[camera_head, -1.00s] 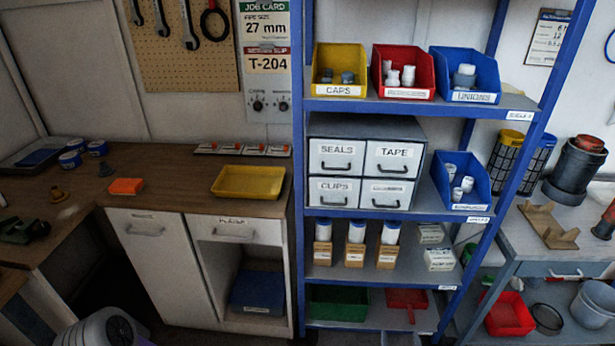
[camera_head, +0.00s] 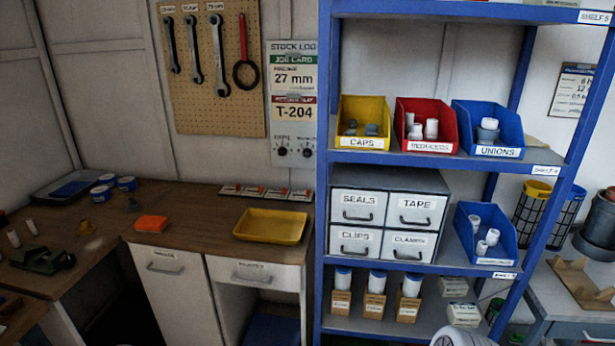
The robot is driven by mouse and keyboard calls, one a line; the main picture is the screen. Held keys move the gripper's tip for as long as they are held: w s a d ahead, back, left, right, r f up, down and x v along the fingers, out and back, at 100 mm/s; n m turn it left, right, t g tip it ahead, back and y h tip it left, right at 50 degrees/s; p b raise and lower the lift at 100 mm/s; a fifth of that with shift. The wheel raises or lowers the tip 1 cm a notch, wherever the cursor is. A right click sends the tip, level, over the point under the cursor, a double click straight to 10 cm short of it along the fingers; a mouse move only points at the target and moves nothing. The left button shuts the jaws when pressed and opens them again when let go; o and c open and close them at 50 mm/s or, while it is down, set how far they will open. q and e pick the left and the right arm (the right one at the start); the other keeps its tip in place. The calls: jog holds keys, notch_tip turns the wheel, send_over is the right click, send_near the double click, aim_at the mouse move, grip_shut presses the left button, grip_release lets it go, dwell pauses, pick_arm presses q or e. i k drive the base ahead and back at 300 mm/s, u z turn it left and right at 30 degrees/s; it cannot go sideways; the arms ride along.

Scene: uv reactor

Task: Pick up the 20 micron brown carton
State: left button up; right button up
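Several small boxes sit on the shelf below the grey drawer unit. Three are brown cartons in a row: a left one (camera_head: 341,302), a middle one (camera_head: 374,306) and a right one (camera_head: 407,309). Each has a white label, too small to read, so I cannot tell which is the 20 micron one. A white cylinder with a blue cap rises from each carton. Neither of my grippers is in view. A white rounded piece at the lower right edge appears to be part of my own arm.
White boxes (camera_head: 456,313) stand right of the cartons. The grey drawer unit (camera_head: 385,219) is on the shelf above, beside a blue bin (camera_head: 486,238). A blue shelf post (camera_head: 326,180) stands left. The workbench holds a yellow tray (camera_head: 270,226) and an orange block (camera_head: 151,224).

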aim_at(406, 309)
jog(key=k, duration=0.65)
jog(key=z, duration=0.7)
jog(key=i, duration=0.6)
jog(key=z, duration=0.95)
jog(key=i, duration=0.85)
jog(key=u, duration=0.7)
jog(key=i, duration=0.55)
jog(key=u, duration=0.5)
